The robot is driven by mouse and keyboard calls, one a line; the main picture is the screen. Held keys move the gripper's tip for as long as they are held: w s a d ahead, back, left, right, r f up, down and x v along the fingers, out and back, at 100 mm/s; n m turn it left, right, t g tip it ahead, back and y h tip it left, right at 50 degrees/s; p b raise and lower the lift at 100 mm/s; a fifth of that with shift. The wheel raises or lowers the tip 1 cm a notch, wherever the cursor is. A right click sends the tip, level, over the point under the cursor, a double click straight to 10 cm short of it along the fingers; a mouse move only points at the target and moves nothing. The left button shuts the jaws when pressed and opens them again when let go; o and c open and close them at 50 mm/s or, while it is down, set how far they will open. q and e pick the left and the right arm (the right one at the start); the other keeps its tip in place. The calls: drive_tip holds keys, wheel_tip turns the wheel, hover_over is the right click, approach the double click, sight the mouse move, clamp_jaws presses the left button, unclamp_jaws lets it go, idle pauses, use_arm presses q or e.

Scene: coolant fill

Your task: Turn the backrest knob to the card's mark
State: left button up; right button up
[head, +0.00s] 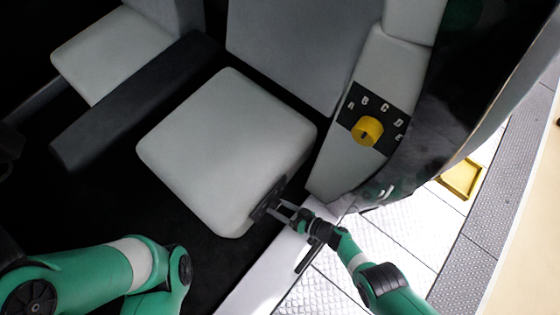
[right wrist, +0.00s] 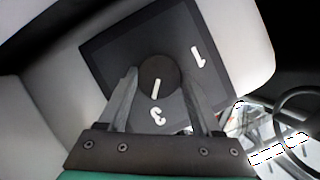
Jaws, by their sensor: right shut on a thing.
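A dark round knob (right wrist: 158,74) sits on a black plate (right wrist: 110,52) on the side of the grey seat cushion (head: 225,150). Its short white pointer line lies on the lower part of its face, toward the "3". A "1" shows to the upper right; other marks are hidden by my fingers. My right gripper (head: 284,208) is shut on this dark knob, a finger on each side, also in the right wrist view (right wrist: 160,92). A yellow knob (head: 367,131) sits on a black panel lettered A to E, apart from my gripper. I see no clear card. My left gripper is out of view.
A pale sill (head: 258,272) runs below the seat's front edge. A yellow tray (head: 461,179) lies on the tiled floor at the right. Another grey seat (head: 110,55) is at the upper left. The dark floor in front of the seats is clear.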

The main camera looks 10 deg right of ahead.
drive_tip(key=o, duration=1.4)
drive_tip(key=shift+r, duration=0.1)
drive_tip(key=p+v, duration=0.6)
drive_tip(key=v, duration=0.5)
drive_tip(key=shift+s+d+r, duration=0.1)
drive_tip(key=shift+s+d, duration=0.1)
